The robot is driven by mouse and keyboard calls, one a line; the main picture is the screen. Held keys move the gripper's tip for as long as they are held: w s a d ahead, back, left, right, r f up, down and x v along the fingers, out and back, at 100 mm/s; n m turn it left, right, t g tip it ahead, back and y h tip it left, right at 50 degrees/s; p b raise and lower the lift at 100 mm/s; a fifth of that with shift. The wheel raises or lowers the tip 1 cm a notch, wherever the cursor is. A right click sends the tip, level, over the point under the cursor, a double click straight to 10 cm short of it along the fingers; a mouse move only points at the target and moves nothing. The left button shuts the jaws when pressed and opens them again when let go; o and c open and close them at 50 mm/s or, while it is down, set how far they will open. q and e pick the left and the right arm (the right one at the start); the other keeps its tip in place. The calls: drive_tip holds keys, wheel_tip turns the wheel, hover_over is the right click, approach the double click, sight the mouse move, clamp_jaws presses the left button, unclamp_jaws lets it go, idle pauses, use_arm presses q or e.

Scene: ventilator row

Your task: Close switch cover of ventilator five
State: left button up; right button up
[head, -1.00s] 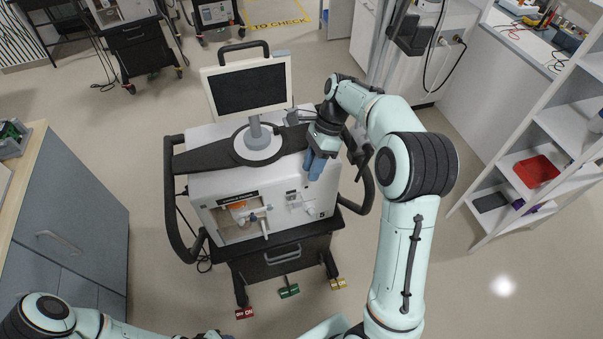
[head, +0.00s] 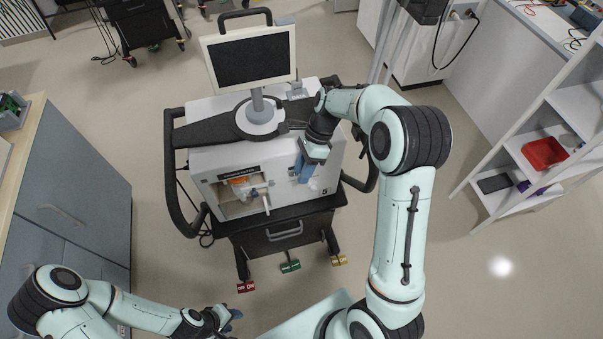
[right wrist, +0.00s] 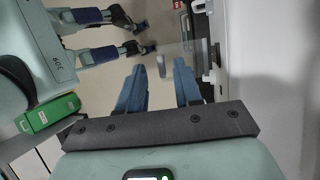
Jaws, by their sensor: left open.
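Ventilator five (head: 240,165) is a white unit on a dark cart, with a 5 on its front. My right gripper (head: 303,170) is at the right part of its front face, fingers pointing down, and hides much of the switch area. A clear pane, seemingly the switch cover (right wrist: 200,55), stands out from the white front just beyond the fingertips; contact cannot be told. My left gripper (head: 232,314) is open, low in the head view, away from the ventilator.
A screen (head: 250,58) stands on top of the ventilator. Black side handles (head: 172,190) flank it. Coloured pedals (head: 290,266) sit at the cart's foot. A grey cabinet (head: 75,185) is at left, and a white shelf with a red tray (head: 544,153) at right. The floor between is clear.

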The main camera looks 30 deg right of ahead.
drive_tip(key=shift+x, duration=0.8)
drive_tip(key=shift+w, duration=0.1)
clamp_jaws()
